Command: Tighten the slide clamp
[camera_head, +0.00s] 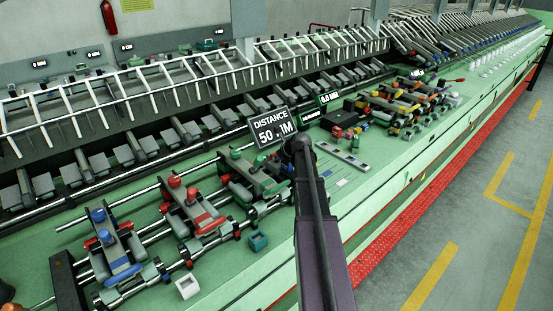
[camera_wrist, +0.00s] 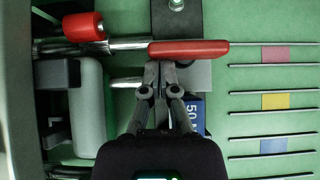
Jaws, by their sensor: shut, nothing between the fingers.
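In the wrist view my gripper (camera_wrist: 158,66) is shut and empty, with its fingertips close together at the near edge of a red lever handle (camera_wrist: 188,49). I cannot tell whether the tips touch the handle.
A green bench (camera_head: 225,285) carries carriages with a blue (camera_head: 122,271), a red (camera_head: 202,228) and a green lever on rods at the left. A dark sign (camera_head: 271,129) stands beside my arm. Coloured-handled parts (camera_head: 405,105) lie beyond. Grey floor (camera_head: 480,200) is clear at right.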

